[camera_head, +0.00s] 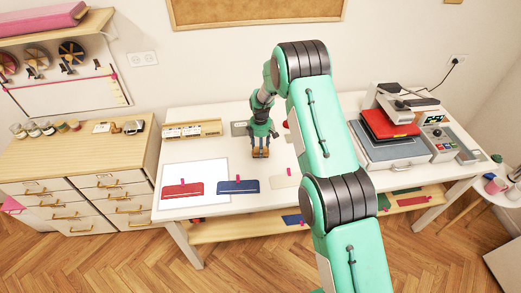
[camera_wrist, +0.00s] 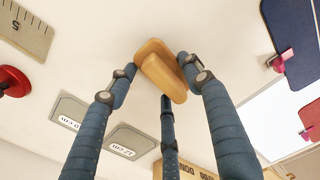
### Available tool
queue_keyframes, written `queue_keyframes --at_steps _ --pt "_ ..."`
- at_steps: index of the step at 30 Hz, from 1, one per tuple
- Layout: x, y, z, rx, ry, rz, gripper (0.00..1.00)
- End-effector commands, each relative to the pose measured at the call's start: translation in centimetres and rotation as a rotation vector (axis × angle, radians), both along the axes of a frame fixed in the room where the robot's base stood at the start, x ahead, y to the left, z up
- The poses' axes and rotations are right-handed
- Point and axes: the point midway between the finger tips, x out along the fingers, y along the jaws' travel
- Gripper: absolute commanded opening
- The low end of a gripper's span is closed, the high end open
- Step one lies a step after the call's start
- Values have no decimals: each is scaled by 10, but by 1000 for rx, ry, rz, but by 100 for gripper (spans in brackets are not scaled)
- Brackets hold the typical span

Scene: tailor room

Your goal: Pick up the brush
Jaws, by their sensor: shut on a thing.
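The brush is a small light-wood block (camera_wrist: 163,72), seen in the wrist view between the blue-wrapped fingers of my gripper (camera_wrist: 158,78). The fingers are closed on it from its sides. In the head view my gripper (camera_head: 260,147) points down over the middle of the white table (camera_head: 225,217), and the brush (camera_head: 260,154) shows as a small tan shape at its fingertips. Whether the brush touches the tabletop or is just above it, I cannot tell. Bristles are not clearly visible.
Red (camera_head: 182,191) and blue (camera_head: 238,187) clipped pieces lie at the table's front left. A wooden box (camera_head: 191,130) and grey label cards (camera_wrist: 130,142) are nearby. A ruler (camera_wrist: 25,28) and red round object (camera_wrist: 13,82) lie beside the gripper. A heat press (camera_head: 390,126) stands right.

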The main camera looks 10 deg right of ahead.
Motion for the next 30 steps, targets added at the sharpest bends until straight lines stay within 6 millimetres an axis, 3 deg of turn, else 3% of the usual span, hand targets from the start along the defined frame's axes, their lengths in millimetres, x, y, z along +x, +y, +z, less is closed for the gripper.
queue_keyframes --at_steps 12,30 --pt "2 0 34 1 -3 0 23" --pt "-94 -8 43 0 -1 0 23"
